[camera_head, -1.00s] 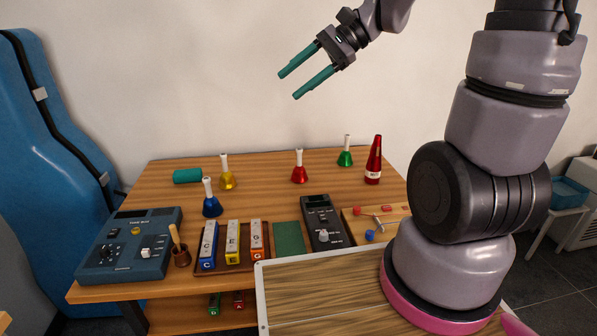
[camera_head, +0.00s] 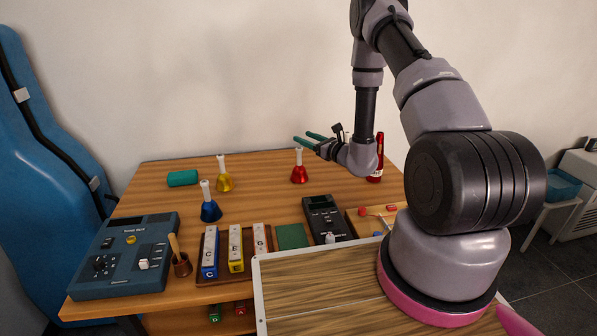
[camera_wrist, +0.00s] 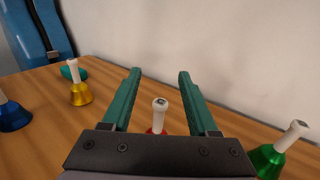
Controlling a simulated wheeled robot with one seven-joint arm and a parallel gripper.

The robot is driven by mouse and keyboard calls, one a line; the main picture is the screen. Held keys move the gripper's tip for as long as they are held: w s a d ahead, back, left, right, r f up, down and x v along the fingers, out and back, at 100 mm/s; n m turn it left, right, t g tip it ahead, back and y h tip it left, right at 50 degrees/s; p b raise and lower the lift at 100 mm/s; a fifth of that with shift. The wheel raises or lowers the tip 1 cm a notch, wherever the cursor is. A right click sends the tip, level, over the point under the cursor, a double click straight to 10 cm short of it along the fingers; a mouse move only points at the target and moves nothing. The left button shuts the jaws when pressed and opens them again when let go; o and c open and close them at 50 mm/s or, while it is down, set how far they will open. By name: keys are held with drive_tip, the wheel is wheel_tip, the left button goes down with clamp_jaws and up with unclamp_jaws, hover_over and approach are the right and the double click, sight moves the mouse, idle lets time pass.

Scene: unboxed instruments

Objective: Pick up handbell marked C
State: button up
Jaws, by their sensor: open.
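Handbells with white handles stand upright on the wooden table: blue (camera_head: 210,210), yellow (camera_head: 224,182) and red (camera_head: 299,174). A green handbell (camera_wrist: 268,158) shows in the wrist view at the lower right; my arm mostly hides it in the head view. I cannot read a letter on any bell, so I cannot tell which is marked C. My gripper (camera_head: 302,137) is open and empty, above the table's back part near the red bell's handle height. In the wrist view the red bell's handle (camera_wrist: 160,108) shows between the fingers, its body mostly hidden by the gripper.
A red bottle-like object (camera_head: 378,165) stands close to my wrist. A teal cylinder (camera_head: 183,178) lies at the back left. Chime bars (camera_head: 236,250), a blue-grey box (camera_head: 125,262) and a dark device (camera_head: 327,218) fill the front. The wall is close behind.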

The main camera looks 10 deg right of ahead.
sight(299, 164)
drive_tip(key=f, duration=0.8)
drive_tip(key=shift+w+d+f, duration=0.1)
drive_tip(key=shift+d+f, duration=0.2)
drive_tip(key=shift+f, duration=0.1)
drive_tip(key=shift+x, duration=3.7)
clamp_jaws()
